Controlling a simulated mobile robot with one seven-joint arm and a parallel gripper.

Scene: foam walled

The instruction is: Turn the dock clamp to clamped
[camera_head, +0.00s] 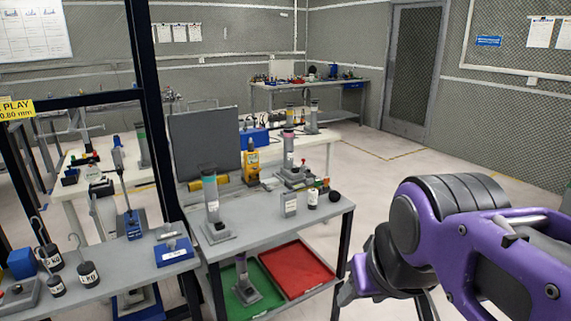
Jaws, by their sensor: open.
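My purple and black arm fills the lower right of the head view. My gripper (386,292) hangs at its near end, to the right of the grey cart; it looks open and holds nothing that I can see, and its fingers are partly cut off or hidden. I cannot surely tell which part is the dock clamp. A small blue block with a grey metal top (174,249) sits on the left bench, well left of my gripper. Neither shows a readable clamp position.
A dark post stands left. Open floor lies right of the cart.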

